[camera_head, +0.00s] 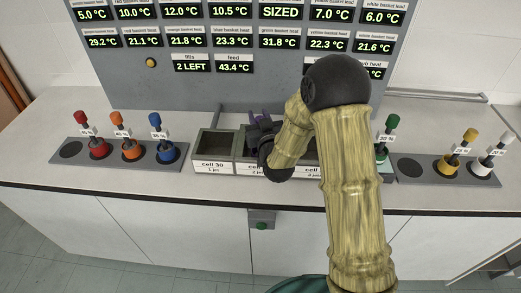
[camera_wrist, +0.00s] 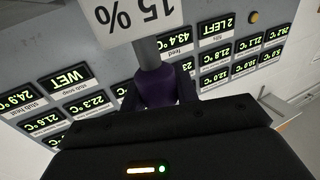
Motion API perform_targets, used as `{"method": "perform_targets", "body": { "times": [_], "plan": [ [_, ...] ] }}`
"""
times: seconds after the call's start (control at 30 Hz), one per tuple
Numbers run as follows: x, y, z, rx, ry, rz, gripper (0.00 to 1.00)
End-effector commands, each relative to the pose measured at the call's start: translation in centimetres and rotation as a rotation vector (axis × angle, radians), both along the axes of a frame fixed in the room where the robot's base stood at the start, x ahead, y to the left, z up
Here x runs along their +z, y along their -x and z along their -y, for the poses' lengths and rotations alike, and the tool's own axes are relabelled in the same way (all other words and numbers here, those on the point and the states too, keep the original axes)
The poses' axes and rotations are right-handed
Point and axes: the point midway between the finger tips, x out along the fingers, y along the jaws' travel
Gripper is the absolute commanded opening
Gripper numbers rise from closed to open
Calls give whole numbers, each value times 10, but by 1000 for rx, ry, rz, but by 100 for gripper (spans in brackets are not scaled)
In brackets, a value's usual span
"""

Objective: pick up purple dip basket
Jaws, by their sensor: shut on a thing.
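The purple dip basket (camera_wrist: 158,88) shows in the wrist view between my fingers, with a grey stem and a white tag reading 15 %. My gripper (camera_wrist: 160,98) is shut on it. In the head view my gripper (camera_head: 262,128) is at the row of cells in the middle of the counter, with a bit of purple showing at it. My wrist and arm hide most of the basket and the cells right of cell 30. I cannot tell whether the basket's lower end is inside a cell or above it.
Cell 30 (camera_head: 214,146) is an open box left of my gripper. A left rack (camera_head: 120,160) holds red, orange and blue baskets. Green (camera_head: 393,133), yellow (camera_head: 452,161) and white (camera_head: 487,162) baskets stand at right. A grey display panel (camera_head: 180,85) rises behind the counter.

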Motion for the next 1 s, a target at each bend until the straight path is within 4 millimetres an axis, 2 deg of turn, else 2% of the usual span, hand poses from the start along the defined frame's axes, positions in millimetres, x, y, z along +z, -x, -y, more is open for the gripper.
{"method": "perform_targets", "body": {
  "times": [0.23, 0.37, 0.8, 1.0],
  "plan": [
    [4, 0, 0, 0, -1, 3, 0],
    [15, -1, 0, -1, -1, 5, 0],
    [85, 0, 0, -1, -2, 7, 0],
    [100, 0, 0, -1, -1, 3, 0]
  ]
}}
